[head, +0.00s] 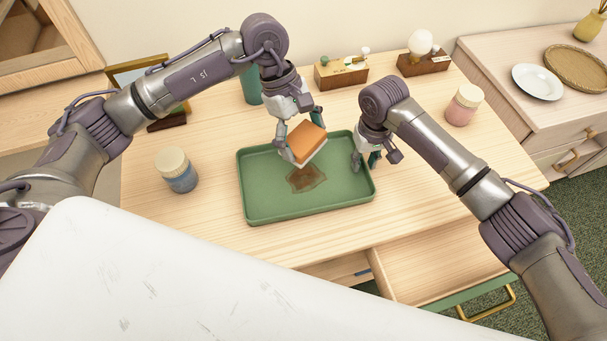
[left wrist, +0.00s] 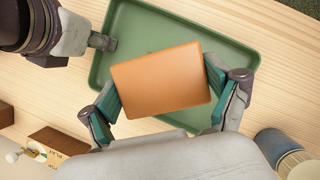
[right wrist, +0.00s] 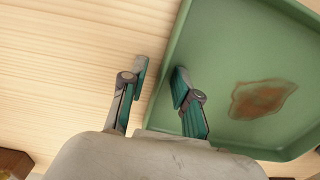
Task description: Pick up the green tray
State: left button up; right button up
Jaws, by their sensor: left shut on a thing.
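The green tray (head: 347,201) lies flat on the wooden desk, with a brown stain (head: 306,179) on its floor that also shows in the right wrist view (right wrist: 260,98). My left gripper (head: 305,145) is shut on an orange block with a white underside, like a sponge (head: 303,144), held over the tray; the block fills the middle of the left wrist view (left wrist: 162,82). My right gripper (right wrist: 160,80) is open at the tray's right rim, one finger outside and one inside the wall. Whether it touches the rim I cannot tell.
A blue jar (head: 178,172) stands left of the tray, a pink jar (head: 464,106) to the right. Wooden boxes (head: 341,73) line the back. An open drawer (head: 437,270) juts out at the front right. Bare desk lies right of the tray.

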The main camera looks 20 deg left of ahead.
grip_shut()
jog(key=shift+r, duration=0.1)
notch_tip(320, 180, up, 9)
jog(key=shift+r, duration=0.2)
jog(key=shift+f, duration=3.45)
jog(key=shift+f, duration=1.05)
